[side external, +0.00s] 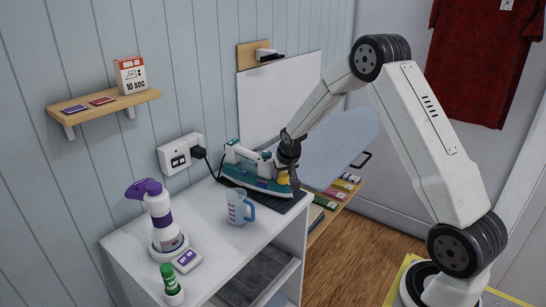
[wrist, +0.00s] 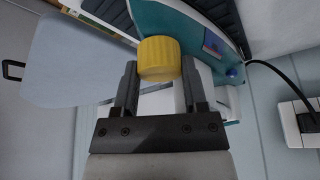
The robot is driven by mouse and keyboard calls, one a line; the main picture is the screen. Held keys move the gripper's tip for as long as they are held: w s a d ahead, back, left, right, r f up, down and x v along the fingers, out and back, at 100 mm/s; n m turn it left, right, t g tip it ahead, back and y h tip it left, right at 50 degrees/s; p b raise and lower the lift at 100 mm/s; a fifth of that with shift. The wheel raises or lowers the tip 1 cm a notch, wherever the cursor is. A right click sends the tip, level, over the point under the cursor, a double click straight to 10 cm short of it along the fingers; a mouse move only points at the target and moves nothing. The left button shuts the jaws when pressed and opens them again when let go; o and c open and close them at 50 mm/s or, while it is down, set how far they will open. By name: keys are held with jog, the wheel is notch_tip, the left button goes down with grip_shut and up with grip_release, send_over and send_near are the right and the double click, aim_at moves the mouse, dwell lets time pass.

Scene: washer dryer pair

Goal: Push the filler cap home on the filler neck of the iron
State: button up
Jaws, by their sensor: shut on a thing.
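The iron (side external: 238,168), teal and white, rests on a dark ribbed mat (side external: 289,206) on the white cabinet top. It also shows in the wrist view (wrist: 217,22). My gripper (side external: 287,176) is at the right end of the iron. In the wrist view my gripper (wrist: 160,72) is shut on the yellow ribbed filler cap (wrist: 160,57), with one finger on each side. The cap is at the iron's end. The filler neck is hidden, so I cannot tell how far the cap sits on it.
A measuring jug (side external: 238,207) stands in front of the iron. A spray bottle (side external: 160,215), a small white box (side external: 187,261) and a green-capped stick (side external: 172,285) are at the near left. An outlet with a black plug (side external: 198,152) is behind. An ironing board (side external: 345,145) lies beyond.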

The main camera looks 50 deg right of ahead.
dwell(0.4)
jog(key=o, duration=1.3)
jog(key=shift+f, duration=0.1)
jog(key=shift+v, duration=3.95)
jog(key=s+a+n+y, duration=0.1)
jog(key=s+a+n, duration=0.1)
jog(key=s+a, duration=0.4)
jog(key=s+a+f+n, duration=0.1)
jog(key=s+a+n, duration=0.1)
jog(key=s+a, duration=0.4)
jog(key=s+a+n+g+y, duration=0.1)
jog(key=s+a+n, duration=0.1)
jog(key=s+a, duration=0.4)
jog(key=shift+s+a+f+n+y, duration=0.15)
jog(key=shift+a, duration=0.3)
jog(key=shift+s+a+f+n+y, duration=0.15)
jog(key=shift+a+f, duration=0.05)
jog(key=shift+a, duration=0.25)
